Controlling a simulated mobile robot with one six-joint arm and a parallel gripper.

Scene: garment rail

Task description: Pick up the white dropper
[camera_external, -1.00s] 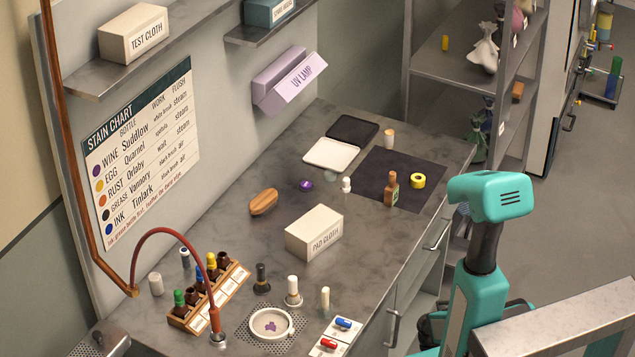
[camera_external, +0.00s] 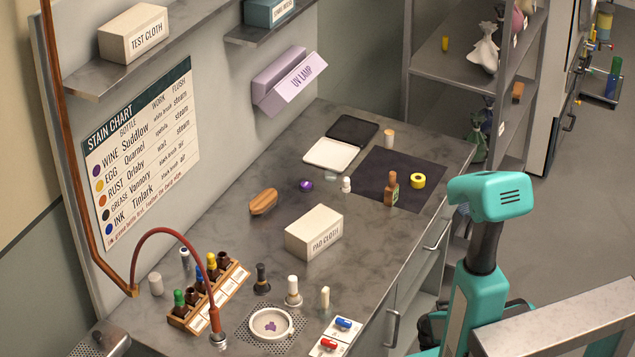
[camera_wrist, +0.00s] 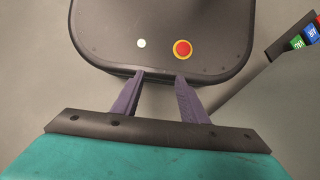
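A small white bottle-like piece with a narrow top (camera_external: 346,185) stands upright on the counter, left of the dark mat; it may be the white dropper, but it is too small to be sure. A pale upright stick (camera_external: 325,298) and a white-collared piece (camera_external: 293,291) stand near the front of the counter. My gripper (camera_wrist: 160,77) shows in the wrist view with its two purple fingers apart and nothing between them. It points down over my own dark base, away from the counter. In the external view my teal arm stands right of the counter; its fingers are hidden.
A pad cloth box (camera_external: 314,233) stands mid-counter. A wooden bottle rack (camera_external: 208,296), red hose (camera_external: 175,232) and round dish (camera_external: 271,323) occupy the front left.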

